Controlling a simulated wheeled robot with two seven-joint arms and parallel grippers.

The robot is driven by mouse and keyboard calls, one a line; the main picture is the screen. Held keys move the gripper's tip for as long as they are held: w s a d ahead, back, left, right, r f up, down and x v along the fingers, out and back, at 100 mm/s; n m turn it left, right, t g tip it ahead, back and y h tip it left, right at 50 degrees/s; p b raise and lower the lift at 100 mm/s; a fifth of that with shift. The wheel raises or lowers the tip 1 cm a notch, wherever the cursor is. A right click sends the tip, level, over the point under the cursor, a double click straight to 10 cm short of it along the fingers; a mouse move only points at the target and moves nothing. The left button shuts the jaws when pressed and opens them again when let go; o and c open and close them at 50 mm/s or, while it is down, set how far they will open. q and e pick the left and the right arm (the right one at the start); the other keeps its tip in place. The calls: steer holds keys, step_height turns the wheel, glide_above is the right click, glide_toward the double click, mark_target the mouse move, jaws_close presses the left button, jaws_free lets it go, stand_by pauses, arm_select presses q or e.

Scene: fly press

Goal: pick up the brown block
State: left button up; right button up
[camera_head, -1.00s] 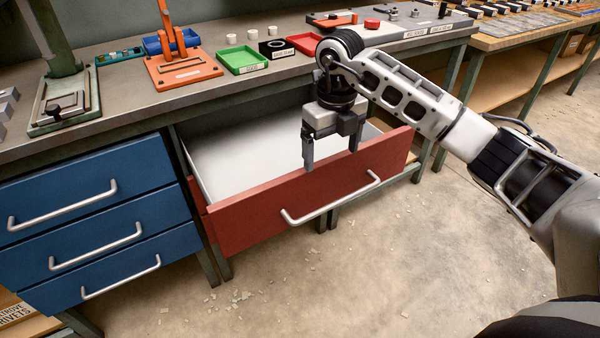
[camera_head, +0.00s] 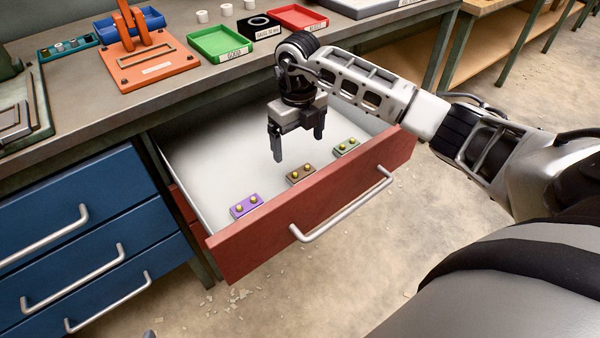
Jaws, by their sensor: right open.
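The brown block (camera_head: 300,174) lies in the open red drawer (camera_head: 262,235), near its front wall, with brass-coloured studs on top. It is the middle one of three blocks in a row, between a purple block (camera_head: 246,206) on the left and a grey-green block (camera_head: 346,147) on the right. My right gripper (camera_head: 298,149) is open and empty, pointing down above the drawer, a little behind and above the brown block. It is apart from the block. My left gripper is not in view.
The drawer's front wall and metal handle (camera_head: 342,208) stand close in front of the blocks. The workbench above holds a green tray (camera_head: 218,42), a red tray (camera_head: 298,18) and an orange fixture (camera_head: 150,65). Blue drawers (camera_head: 70,215) are at the left. The drawer floor behind the blocks is clear.

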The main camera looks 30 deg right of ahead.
mark_target(300, 171)
step_height(300, 171, down, 9)
steer(key=shift+d, duration=0.15)
steer(key=shift+r, duration=0.1)
steer(key=c, duration=1.1)
